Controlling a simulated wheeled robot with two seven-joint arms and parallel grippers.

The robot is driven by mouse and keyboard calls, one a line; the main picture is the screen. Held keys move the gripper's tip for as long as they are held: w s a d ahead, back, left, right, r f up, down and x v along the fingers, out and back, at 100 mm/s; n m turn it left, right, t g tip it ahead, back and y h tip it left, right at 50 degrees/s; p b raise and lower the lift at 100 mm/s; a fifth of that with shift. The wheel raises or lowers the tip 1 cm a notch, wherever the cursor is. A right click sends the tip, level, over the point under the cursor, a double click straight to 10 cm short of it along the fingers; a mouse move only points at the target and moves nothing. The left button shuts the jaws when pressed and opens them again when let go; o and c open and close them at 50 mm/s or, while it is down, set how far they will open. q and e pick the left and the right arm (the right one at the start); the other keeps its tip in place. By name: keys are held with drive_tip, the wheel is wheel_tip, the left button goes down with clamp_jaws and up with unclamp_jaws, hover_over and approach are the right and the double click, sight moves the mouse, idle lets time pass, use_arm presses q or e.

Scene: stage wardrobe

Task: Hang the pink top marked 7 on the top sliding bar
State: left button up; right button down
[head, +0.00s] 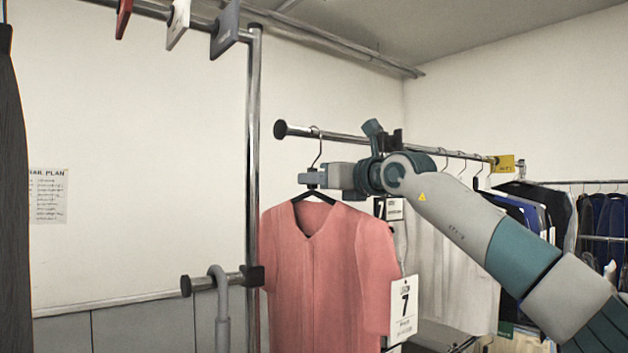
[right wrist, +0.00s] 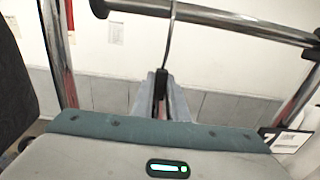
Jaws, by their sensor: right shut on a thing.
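The pink top (head: 330,270) hangs upright on a dark hanger, with a white tag marked 7 (head: 404,308) at its right side. My right gripper (head: 312,178) is shut on the hanger's neck, just above the collar; the right wrist view shows the fingers closed around this dark neck (right wrist: 161,84). The hanger hook (head: 318,150) rises to the upper bar (head: 345,136), which has a black end cap, and overlaps it in the head view. In the right wrist view the hook (right wrist: 171,38) crosses the bar (right wrist: 225,17); its tip is cut off, so I cannot tell whether it rests there. My left gripper is out of view.
A chrome upright (head: 253,150) stands left of the top. A short lower bar (head: 215,281) sticks out left. Pale garments (head: 455,265) hang behind my right arm, with darker clothes (head: 600,225) farther right. A yellow tag (head: 503,164) marks the bar's far end.

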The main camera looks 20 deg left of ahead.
drive_tip(key=c, duration=1.7)
unclamp_jaws()
drive_tip(key=shift+r, duration=0.1)
drive_tip(key=shift+o, duration=0.2)
drive_tip(key=shift+s+d+f+b, duration=0.2)
drive_tip(key=shift+s+d+b, duration=0.2)
drive_tip(key=shift+d+b, duration=0.3)
use_arm(q)
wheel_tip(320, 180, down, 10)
drive_tip(key=b, duration=0.8)
use_arm(e)
drive_tip(key=v, duration=1.2)
drive_tip(key=shift+s+d+f, duration=0.1)
drive_tip(key=shift+s+d, duration=0.15)
drive_tip(key=shift+s, duration=0.05)
drive_tip(key=shift+r+b+v, duration=0.2)
drive_tip(key=shift+b+v, duration=0.3)
drive_tip(key=shift+v, duration=0.65)
drive_tip(key=shift+s+d, duration=0.3)
drive_tip(key=shift+d, duration=0.05)
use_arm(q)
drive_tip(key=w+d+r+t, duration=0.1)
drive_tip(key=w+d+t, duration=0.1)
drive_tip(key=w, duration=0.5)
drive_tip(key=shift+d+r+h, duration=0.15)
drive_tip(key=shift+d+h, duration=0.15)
